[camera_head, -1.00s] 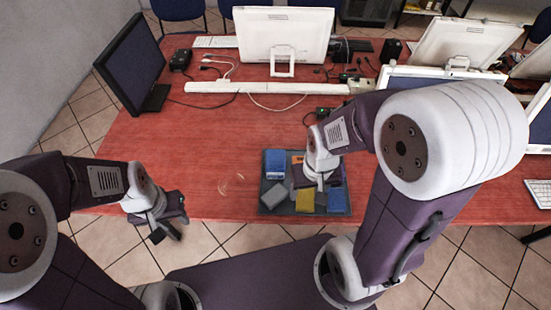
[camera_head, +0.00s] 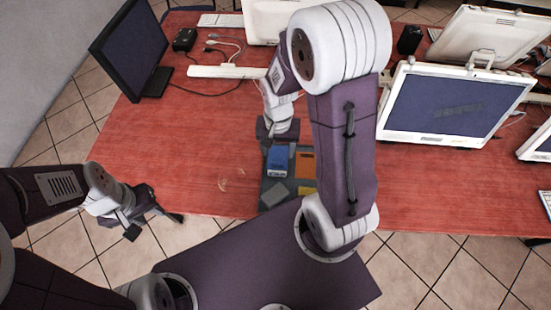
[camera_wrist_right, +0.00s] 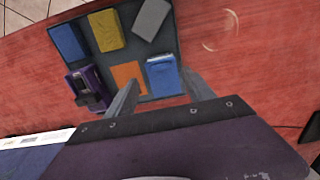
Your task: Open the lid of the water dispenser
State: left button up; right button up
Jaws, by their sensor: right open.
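I see nothing that I can clearly name as a water dispenser or its lid. A dark tray (camera_head: 266,188) with small objects lies at the table's front edge. On it are a blue box with a pale edge (camera_head: 278,160), also in the right wrist view (camera_wrist_right: 163,77), and an orange piece (camera_wrist_right: 128,77). A small purple item with a black part (camera_wrist_right: 87,88) sits at the tray's side. My right gripper (camera_head: 280,142) is open and empty behind the tray; its fingers (camera_wrist_right: 160,95) flank the blue box in the picture. My left gripper (camera_head: 155,226) is open and empty beyond the table's front left edge.
A yellow block (camera_wrist_right: 106,30), a grey block (camera_wrist_right: 152,18) and another blue block (camera_wrist_right: 68,40) share the tray. Monitors stand at left (camera_head: 132,50) and right (camera_head: 455,103). A white power strip (camera_head: 226,71) and cables lie behind. The red table left of the tray is clear.

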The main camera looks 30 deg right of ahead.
aim_at(277, 163)
jog(key=f+b, duration=0.1)
jog(key=f, duration=0.6)
jog(key=shift+w+f, duration=0.2)
jog(key=shift+d, duration=0.1)
grip_shut()
